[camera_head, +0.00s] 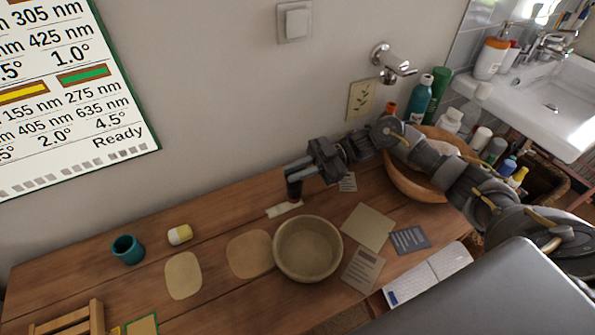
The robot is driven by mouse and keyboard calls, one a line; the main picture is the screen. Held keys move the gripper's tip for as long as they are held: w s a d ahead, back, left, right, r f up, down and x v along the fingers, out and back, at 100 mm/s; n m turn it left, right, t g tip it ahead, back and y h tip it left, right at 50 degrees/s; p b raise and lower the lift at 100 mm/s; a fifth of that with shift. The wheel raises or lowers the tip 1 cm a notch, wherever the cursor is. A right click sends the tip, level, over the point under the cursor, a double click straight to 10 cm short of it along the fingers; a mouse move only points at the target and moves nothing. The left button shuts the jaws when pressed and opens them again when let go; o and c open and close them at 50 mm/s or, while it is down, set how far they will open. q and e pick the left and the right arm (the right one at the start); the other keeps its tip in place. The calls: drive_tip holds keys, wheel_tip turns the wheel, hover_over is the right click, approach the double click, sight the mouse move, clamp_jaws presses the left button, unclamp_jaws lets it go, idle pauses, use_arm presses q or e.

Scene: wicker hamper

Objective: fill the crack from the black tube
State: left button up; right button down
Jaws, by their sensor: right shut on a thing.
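My right gripper (299,168) comes in from the right and is shut on a dark tube (294,188). The tube hangs roughly upright below the fingers. Its lower end is close above or on a small pale strip (284,209) on the wooden table; I cannot tell whether they touch. I cannot make out a crack at this size. My left gripper is not in view.
A wicker-coloured bowl (308,249) stands just in front of the strip. A large wooden bowl (403,181) lies under my right arm. A teal cup (128,249) and a yellow-white piece (180,235) stand left. Cards lie right. The wall runs behind.

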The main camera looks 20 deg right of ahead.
drive_tip(key=shift+r+p, duration=2.8)
drive_tip(key=shift+r, duration=0.75)
drive_tip(key=shift+f, duration=0.1)
drive_tip(key=shift+s+a, duration=0.1)
